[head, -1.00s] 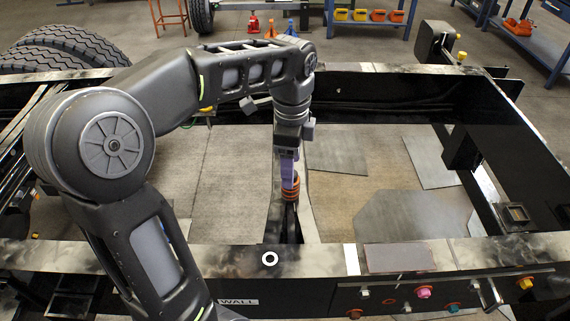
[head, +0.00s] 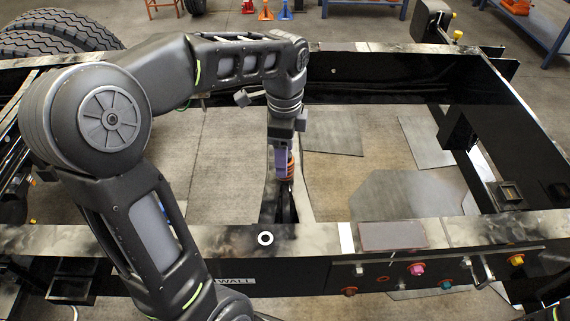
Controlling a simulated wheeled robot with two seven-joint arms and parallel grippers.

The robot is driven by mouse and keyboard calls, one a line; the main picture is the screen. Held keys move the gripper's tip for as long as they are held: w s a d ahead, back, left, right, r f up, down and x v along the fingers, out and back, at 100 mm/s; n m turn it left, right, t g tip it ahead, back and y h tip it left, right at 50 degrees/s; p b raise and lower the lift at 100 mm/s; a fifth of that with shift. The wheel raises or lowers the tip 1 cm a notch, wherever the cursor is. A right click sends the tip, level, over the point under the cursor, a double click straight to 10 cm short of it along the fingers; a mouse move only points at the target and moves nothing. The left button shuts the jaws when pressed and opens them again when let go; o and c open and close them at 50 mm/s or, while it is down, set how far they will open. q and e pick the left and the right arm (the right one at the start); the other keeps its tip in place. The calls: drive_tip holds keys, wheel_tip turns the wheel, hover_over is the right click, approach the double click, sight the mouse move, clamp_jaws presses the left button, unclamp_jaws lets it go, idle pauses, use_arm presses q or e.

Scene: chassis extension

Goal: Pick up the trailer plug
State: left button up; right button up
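My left arm reaches in from the left over the chassis frame, and its wrist points down inside the frame. My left gripper (head: 282,167), with a purple part, is at an orange ringed piece (head: 291,167) above dark upright parts (head: 283,205). This orange piece may be the trailer plug, but it is too small and too covered to be sure. I cannot tell whether the fingers are touching it or around it. My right gripper is not in view.
The black chassis frame's near rail (head: 210,241) crosses below the gripper, with coloured connectors on its front face, including a pink one (head: 416,269). Grey plates (head: 410,195) lie on the floor inside the frame. Tyres (head: 62,30) stand at the back left.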

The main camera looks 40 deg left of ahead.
use_arm(q)
wheel_tip(320, 180, down, 5)
drive_tip(key=shift+w+p, duration=0.1)
drive_tip(key=shift+p, duration=0.45)
clamp_jaws()
idle(0.7)
